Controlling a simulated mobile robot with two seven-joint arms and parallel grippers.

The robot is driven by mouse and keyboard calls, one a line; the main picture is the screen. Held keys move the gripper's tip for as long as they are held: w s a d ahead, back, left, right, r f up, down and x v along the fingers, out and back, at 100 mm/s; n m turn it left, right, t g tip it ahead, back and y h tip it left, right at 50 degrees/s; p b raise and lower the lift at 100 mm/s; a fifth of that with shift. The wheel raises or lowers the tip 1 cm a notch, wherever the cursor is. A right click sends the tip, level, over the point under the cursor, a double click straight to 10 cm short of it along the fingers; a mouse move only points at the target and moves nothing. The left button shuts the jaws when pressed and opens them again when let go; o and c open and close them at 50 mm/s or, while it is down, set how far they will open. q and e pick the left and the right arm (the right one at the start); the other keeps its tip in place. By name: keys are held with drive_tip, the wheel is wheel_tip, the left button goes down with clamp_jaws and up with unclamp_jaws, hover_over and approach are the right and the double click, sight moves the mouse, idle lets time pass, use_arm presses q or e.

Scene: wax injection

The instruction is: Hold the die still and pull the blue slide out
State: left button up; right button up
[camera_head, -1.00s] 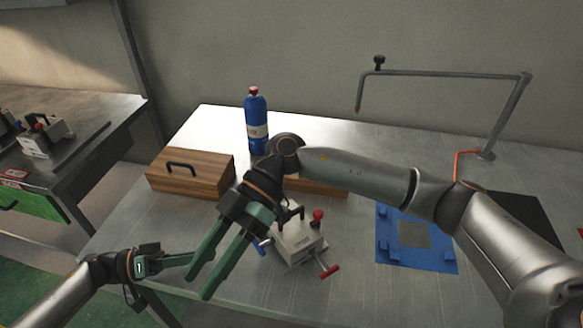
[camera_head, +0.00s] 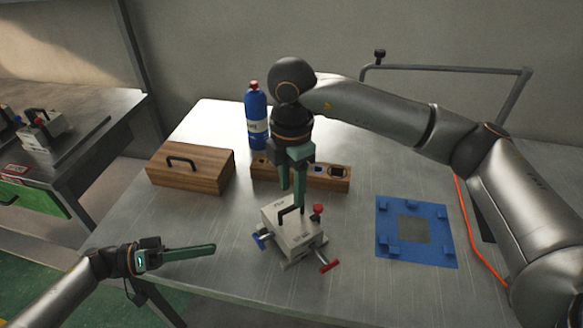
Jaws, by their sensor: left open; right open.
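The die (camera_head: 292,229) is a pale metal block with a black handle on top, standing on the table. The blue slide (camera_head: 261,240) sticks out at its left side. A red-handled slide (camera_head: 328,265) is at its front right, and a red knob (camera_head: 318,211) stands at its right back. My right gripper (camera_head: 292,200) points down just above and behind the die's handle, empty; I cannot tell whether it touches the handle. My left gripper (camera_head: 212,248) is open and empty at the table's front left edge, left of the die, pointing right.
A blue fixture plate (camera_head: 440,220) lies to the right. A wooden block with holes (camera_head: 335,180) is behind the die. A wooden box (camera_head: 215,172) and a blue bottle (camera_head: 257,118) stand at the back left. A bent metal pipe (camera_head: 440,70) stands at the back right. The front right is clear.

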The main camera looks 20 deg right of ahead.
sight(291, 206)
wheel_tip(291, 206, down, 7)
drive_tip(key=shift+r, duration=0.1)
drive_tip(key=shift+c, duration=0.3)
clamp_jaws()
idle(1.3)
